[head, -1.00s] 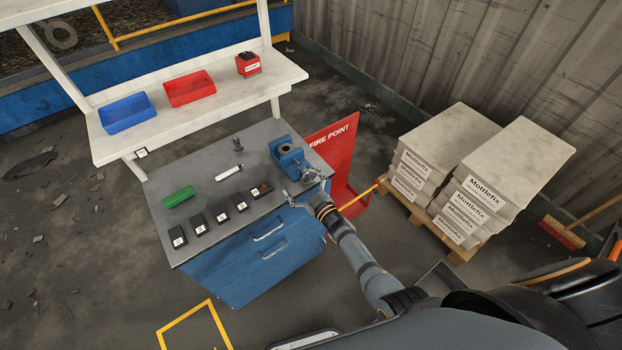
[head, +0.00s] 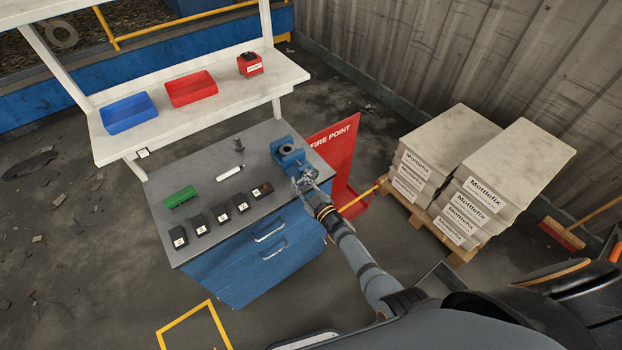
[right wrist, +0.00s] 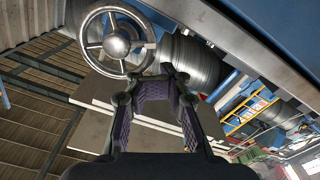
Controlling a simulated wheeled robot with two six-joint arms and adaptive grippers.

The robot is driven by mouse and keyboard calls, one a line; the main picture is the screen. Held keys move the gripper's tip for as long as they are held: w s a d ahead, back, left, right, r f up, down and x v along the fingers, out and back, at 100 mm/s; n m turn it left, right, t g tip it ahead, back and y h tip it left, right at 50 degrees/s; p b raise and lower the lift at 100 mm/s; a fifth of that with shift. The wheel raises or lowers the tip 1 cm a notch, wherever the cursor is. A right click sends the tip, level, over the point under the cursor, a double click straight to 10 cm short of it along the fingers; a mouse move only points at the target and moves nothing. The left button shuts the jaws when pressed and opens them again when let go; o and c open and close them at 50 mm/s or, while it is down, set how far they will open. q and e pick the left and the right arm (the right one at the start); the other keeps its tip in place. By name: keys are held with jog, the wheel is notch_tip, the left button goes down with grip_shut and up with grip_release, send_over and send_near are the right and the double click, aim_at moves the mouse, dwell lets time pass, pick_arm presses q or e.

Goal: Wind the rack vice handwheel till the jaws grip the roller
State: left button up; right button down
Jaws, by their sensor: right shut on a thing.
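The blue rack vice (head: 288,154) stands at the right end of the grey bench top. A dark round piece (head: 286,149), perhaps the roller, shows at its top; I cannot tell whether the jaws touch it. The silver spoked handwheel (right wrist: 115,42) shows at the top left of the right wrist view. My right gripper (head: 305,178) is at the vice's front side. In the right wrist view its fingertips (right wrist: 150,78) are at the wheel's lower right edge, shut on the handwheel; the exact contact is partly hidden. My left gripper is not in view.
The bench (head: 215,204) also carries a green tray (head: 180,196), a white cylinder (head: 230,172) and several black boxes along its front. A red fire point panel (head: 336,150) stands close to the right of the vice. Stacked bags (head: 445,150) lie farther right.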

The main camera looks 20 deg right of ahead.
aim_at(313, 171)
jog(key=m+p, duration=0.1)
jog(key=d+r+m+p, duration=0.1)
jog(key=m, duration=0.1)
jog(key=shift+w+d+r, duration=0.1)
jog(key=shift+w+r, duration=0.05)
jog(key=shift+d+r+m+p, duration=0.15)
jog(key=shift+m+p, duration=0.1)
jog(key=shift+m, duration=0.35)
jog(key=shift+d+m+p, duration=0.15)
jog(key=shift+m+p, duration=0.1)
jog(key=shift+m, duration=0.35)
jog(key=d+m, duration=0.1)
jog(key=m, duration=0.1)
jog(key=d+m+p, duration=0.1)
jog(key=m, duration=0.2)
jog(key=w+d+m, duration=0.1)
jog(key=m, duration=0.2)
jog(key=shift+d+p, duration=0.4)
jog(key=c, duration=1.7)
grip_release()
jog(key=shift+m, duration=0.3)
jog(key=o, duration=0.7)
jog(key=shift+w+a, duration=0.35)
jog(key=shift+a, duration=0.05)
jog(key=o, duration=0.8)
jog(key=shift+d+r, duration=0.1)
jog(key=shift+d, duration=0.05)
jog(key=shift+o, duration=0.2)
jog(key=shift+s, duration=0.1)
